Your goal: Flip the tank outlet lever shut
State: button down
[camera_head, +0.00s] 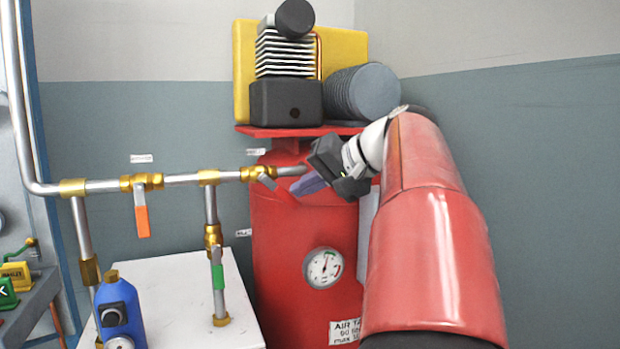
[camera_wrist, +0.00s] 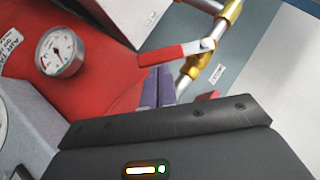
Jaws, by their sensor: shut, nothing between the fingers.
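The tank outlet lever has a red grip (camera_head: 279,190) and hangs from a brass valve (camera_head: 257,173) on the pipe at the red air tank (camera_head: 275,235). The lever slants down to the right, at an angle to the pipe. The lever also shows in the wrist view (camera_wrist: 165,55), with its silver pivot end at the valve. My gripper (camera_head: 306,185) is shut and empty, with purple fingers just right of the lever's free end. The fingers also show in the wrist view (camera_wrist: 158,88), close to the lever; I cannot tell whether they touch it.
An orange lever (camera_head: 142,221) hangs down from another valve on the left, and a green lever (camera_head: 218,276) hangs on a vertical pipe. A pressure gauge (camera_head: 323,268) sits on the tank. A blue device (camera_head: 120,305) stands at the white box (camera_head: 180,275).

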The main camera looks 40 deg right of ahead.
aim_at(289, 204)
jog(key=f+m+y+b, duration=0.1)
jog(key=a+f+t+y+b, duration=0.1)
jog(key=shift+w+f+m, duration=0.15)
jog(key=shift+f+m, duration=0.2)
jog(key=shift+m, duration=0.05)
jog(key=shift+w+a+f+m+t+y+b, duration=0.1)
jog(key=shift+a+f+m+t+y+b, duration=0.35)
jog(key=shift+m+t+y+b, duration=0.3)
jog(key=shift+d+r, duration=0.1)
jog(key=shift+r, duration=0.05)
jog(key=shift+d+r, duration=0.1)
